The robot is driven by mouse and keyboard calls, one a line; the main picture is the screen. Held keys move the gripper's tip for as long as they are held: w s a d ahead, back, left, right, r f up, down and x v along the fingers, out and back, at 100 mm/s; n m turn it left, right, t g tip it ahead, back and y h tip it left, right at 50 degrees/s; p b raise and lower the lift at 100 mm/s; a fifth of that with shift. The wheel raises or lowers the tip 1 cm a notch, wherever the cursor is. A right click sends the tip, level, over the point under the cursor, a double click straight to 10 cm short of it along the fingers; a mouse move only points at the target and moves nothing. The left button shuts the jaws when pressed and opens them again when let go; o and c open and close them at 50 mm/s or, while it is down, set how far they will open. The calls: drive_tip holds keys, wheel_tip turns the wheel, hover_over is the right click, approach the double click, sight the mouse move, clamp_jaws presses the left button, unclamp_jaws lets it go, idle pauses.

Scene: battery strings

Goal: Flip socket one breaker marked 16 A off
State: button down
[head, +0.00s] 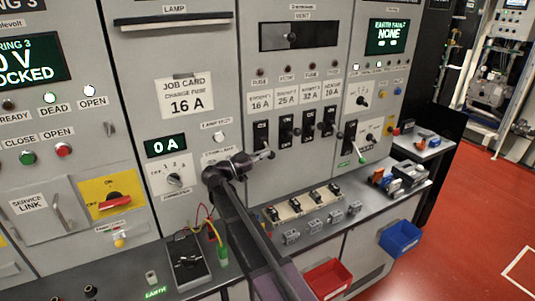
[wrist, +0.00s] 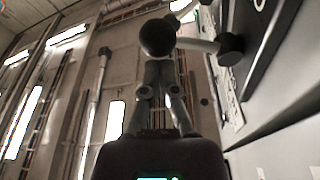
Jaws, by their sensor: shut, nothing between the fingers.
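The socket one breaker (head: 261,134) is a black switch in the grey panel, leftmost of a row, under a label (head: 260,101) reading 16 A. Its toggle position is too small to tell. My gripper (head: 268,155) is shut and empty, just below this breaker in the head view. I cannot tell whether it touches the panel. In the wrist view my gripper (wrist: 158,88) points up the picture, with the panel edge at the right; the breaker cannot be made out there.
Similar breakers marked 25 A (head: 286,130), 32 A (head: 308,125) and 10 A (head: 327,122) stand close to the right. A lamp test button (head: 219,137) is left of the gripper. A shelf (head: 345,222) with fuse parts lies below. Red floor (head: 480,200) is open at right.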

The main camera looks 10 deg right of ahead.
drive_tip(key=shift+s+r, duration=0.1)
drive_tip(key=shift+r, duration=0.05)
drive_tip(key=s+r+p+v, duration=0.1)
drive_tip(key=r+v, duration=0.1)
drive_tip(key=v, duration=0.9)
drive_tip(key=shift+a+r, duration=0.25)
drive_tip(key=shift+r, duration=0.3)
drive_tip(key=s+d+f+n+g+y, duration=0.2)
drive_tip(key=s+d+f+n+y, duration=0.25)
drive_tip(key=d+f, duration=0.3)
drive_tip(key=s+d+f+n+g+y, duration=0.2)
drive_tip(key=s+d+f+n+y, duration=0.25)
drive_tip(key=d+f, duration=0.35)
drive_tip(key=s+f+n+g+y, duration=0.1)
drive_tip(key=s+f+n+y, duration=0.2)
drive_tip(key=s, duration=0.4)
drive_tip(key=s+d+f+n+g+y, duration=0.1)
drive_tip(key=s+f+n+y, duration=0.3)
drive_tip(key=s+y, duration=0.3)
drive_tip(key=shift+d+f+n+y, duration=0.15)
drive_tip(key=shift+d+n+y, duration=0.15)
drive_tip(key=shift+n, duration=0.6)
